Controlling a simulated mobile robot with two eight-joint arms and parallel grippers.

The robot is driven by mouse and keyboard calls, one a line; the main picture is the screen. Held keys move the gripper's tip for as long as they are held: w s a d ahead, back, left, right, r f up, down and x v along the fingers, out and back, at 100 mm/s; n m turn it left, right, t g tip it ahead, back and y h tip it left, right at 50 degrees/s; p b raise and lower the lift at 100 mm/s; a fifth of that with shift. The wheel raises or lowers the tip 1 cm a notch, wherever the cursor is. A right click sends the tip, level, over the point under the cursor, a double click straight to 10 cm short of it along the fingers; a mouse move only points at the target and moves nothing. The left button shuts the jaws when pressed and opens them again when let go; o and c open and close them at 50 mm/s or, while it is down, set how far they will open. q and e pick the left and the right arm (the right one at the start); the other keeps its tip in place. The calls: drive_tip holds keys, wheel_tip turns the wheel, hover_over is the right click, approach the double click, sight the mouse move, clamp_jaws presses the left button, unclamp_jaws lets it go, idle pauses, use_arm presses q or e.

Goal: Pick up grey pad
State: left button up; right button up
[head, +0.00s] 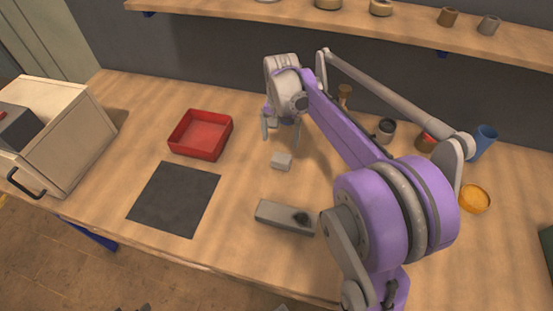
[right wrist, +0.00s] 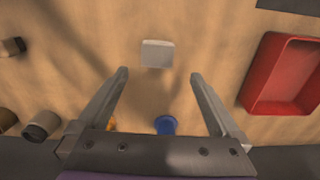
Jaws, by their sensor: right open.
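The grey pad (head: 281,161) is a small, light grey block lying on the wooden table, right of the red tray. It also shows in the right wrist view (right wrist: 157,54), beyond the fingertips and roughly centred between them. My right gripper (head: 281,139) is open and empty above the table, just behind the pad in the head view. Its two fingers are spread apart in the right wrist view (right wrist: 160,75), and neither touches the pad. My left gripper is not in view.
A red tray (head: 201,134) and a dark square mat (head: 175,199) lie to the left. A grey oblong block (head: 286,217) lies in front. A blue object (right wrist: 165,125) shows between my fingers. Cups and jars, including a blue cup (head: 484,141), stand at right. A shelf (head: 400,30) runs behind.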

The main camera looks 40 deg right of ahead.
sight(281, 158)
wheel_tip(281, 158, down, 4)
drive_tip(key=shift+s, duration=0.15)
drive_tip(key=shift+d+f, duration=0.2)
drive_tip(key=shift+f, duration=2.9)
drive_tip(key=shift+c, duration=0.3)
drive_tip(key=c, duration=1.2)
